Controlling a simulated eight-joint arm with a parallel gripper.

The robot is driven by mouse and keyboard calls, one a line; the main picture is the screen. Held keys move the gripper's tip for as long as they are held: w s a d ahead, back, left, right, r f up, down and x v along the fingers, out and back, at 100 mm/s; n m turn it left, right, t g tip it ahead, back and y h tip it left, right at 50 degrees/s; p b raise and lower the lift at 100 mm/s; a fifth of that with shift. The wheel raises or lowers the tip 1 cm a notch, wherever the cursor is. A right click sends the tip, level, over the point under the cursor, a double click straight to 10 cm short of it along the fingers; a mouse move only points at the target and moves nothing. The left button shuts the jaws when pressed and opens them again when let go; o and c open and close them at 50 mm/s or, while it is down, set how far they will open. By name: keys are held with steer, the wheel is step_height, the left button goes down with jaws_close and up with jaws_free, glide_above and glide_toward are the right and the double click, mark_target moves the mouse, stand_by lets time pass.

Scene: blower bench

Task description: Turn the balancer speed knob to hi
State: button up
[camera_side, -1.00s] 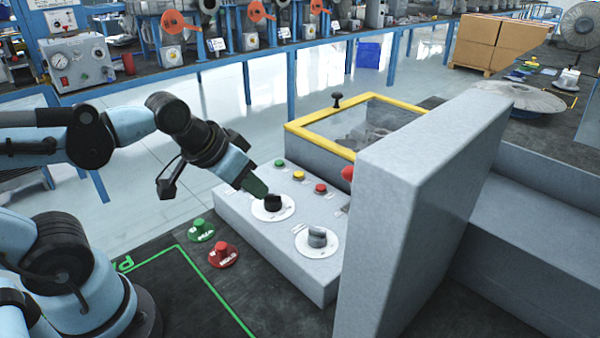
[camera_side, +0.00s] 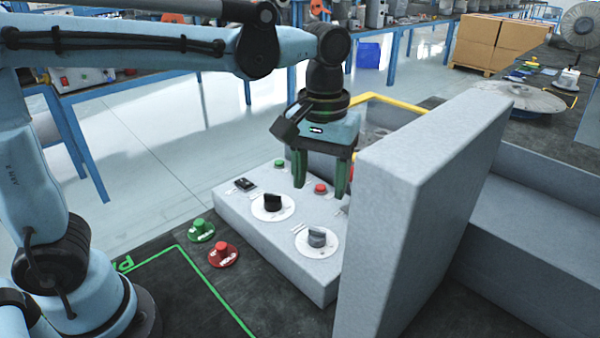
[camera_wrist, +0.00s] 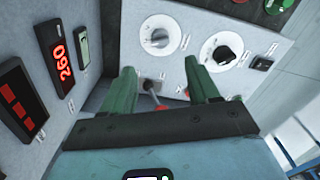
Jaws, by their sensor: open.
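The sloped grey panel has two rotary knobs on white dials. The black knob (camera_side: 272,203) sits to the left and the grey knob (camera_side: 317,238) nearer the front right. The wrist view also shows the grey knob (camera_wrist: 160,38) and the black knob (camera_wrist: 225,54). The dial lettering is too small to read, so I cannot tell which knob is the balancer speed one. My gripper (camera_side: 320,187) points down over the back right of the panel, its green fingers apart and empty. In the wrist view the gripper (camera_wrist: 160,68) touches neither knob.
A tall grey housing (camera_side: 425,180) stands close right of my gripper. Its display (camera_wrist: 58,57) reads 260 in red. Green (camera_side: 201,228) and red (camera_side: 222,253) buttons stand in front of the panel. A yellow-framed box lies behind.

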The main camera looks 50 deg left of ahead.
mark_target(317, 229)
step_height(317, 229, down, 11)
steer(key=shift+f, duration=0.1)
stand_by(0.4)
steer(key=c, duration=1)
steer(key=shift+c, duration=0.2)
steer(key=shift+m, duration=0.4)
steer(key=m, duration=0.4)
steer(key=shift+m, duration=2.6)
steer(key=o, duration=1)
